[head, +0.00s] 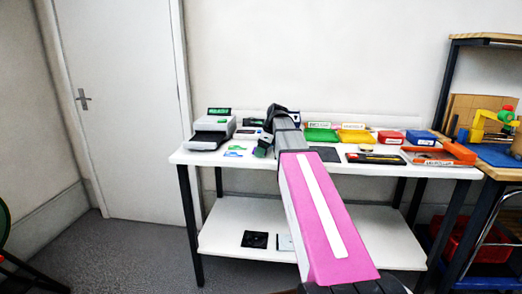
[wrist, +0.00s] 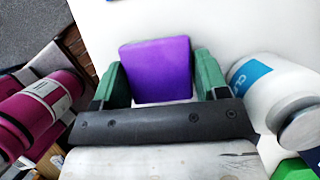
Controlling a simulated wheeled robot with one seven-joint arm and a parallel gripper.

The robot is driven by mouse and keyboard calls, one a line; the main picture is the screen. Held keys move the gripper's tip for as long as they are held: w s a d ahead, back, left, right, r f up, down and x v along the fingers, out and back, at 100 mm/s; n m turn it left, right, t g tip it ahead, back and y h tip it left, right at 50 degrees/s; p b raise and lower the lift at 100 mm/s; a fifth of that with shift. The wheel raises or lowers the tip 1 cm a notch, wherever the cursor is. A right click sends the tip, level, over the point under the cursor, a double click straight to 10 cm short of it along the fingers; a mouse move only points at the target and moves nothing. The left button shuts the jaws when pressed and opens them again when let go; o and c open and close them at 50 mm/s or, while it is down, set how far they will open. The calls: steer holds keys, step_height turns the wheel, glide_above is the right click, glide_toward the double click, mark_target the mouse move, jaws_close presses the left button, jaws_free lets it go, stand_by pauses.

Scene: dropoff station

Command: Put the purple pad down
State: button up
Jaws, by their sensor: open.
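The purple pad (wrist: 157,68) shows in the wrist view, between the two green fingers of my gripper (wrist: 160,82). The fingers are open, one on each side of the pad. A thin gap or contact at the pad's edges is hard to tell. A plain white surface lies behind the pad.
A grey machine (head: 211,132) stands at the table's left. Toward the right are a green tray (head: 321,135), a yellow tray (head: 356,136), a red box (head: 390,137), a blue box (head: 421,138) and an orange tray (head: 440,154). A wooden bench adjoins at right.

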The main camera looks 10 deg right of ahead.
steer(key=shift+s+a+f, duration=0.15)
steer(key=shift+s+f, duration=0.5)
steer(key=shift+c, duration=0.3)
steer(key=shift+w+r, duration=0.15)
steer(key=shift+r, duration=0.3)
steer(key=shift+o, duration=0.5)
steer(key=w+v, duration=0.1)
steer(key=v, duration=1.1)
steer(key=shift+r, duration=0.35)
